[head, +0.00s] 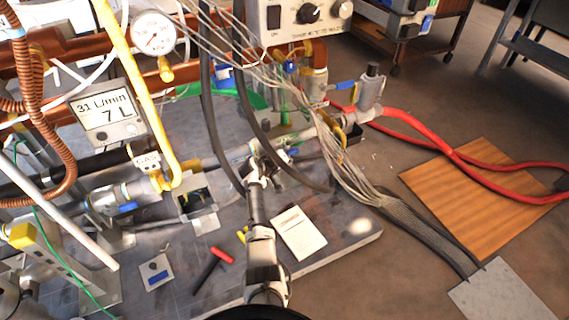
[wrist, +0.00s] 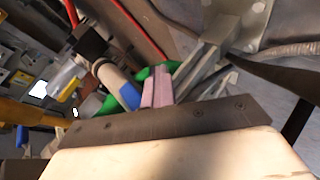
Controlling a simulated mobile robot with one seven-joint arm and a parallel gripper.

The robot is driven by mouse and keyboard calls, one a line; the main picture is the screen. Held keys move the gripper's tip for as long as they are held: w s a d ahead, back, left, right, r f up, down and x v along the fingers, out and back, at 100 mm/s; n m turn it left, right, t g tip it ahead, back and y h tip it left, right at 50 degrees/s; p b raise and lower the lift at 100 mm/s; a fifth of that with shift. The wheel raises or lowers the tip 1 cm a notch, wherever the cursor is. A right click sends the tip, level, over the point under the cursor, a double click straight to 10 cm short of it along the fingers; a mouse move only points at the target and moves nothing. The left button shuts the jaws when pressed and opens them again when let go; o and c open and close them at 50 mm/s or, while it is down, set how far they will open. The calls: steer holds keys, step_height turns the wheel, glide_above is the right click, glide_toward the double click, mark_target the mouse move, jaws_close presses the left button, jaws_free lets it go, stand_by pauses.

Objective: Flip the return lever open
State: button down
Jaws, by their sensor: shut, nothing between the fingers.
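My gripper (head: 272,160) is at the pipework in the middle of the head view, reaching in from below. In the wrist view its pinkish fingertips (wrist: 158,88) are together with nothing between them. A small blue lever (head: 293,152) is just right of the gripper in the head view. A blue part (wrist: 130,96) on a pale pipe shows just left of the fingertips in the wrist view; I cannot tell whether they touch. Another blue lever (head: 345,86) sits on the valve by the red hose. No label shows which is the return lever.
Grey cables (head: 320,140) and dark hoses (head: 207,110) hang close around my arm. A flow meter (head: 107,112) and a round gauge (head: 154,34) stand at the left. A white sheet (head: 299,233) and a red-handled tool (head: 221,254) lie on the slab.

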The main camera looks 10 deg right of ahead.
steer(key=shift+w+d+r, duration=0.15)
steer(key=shift+r, duration=0.25)
stand_by(0.4)
steer(key=p+v, duration=1.2)
steer(key=v, duration=0.1)
steer(key=shift+s+a, duration=0.3)
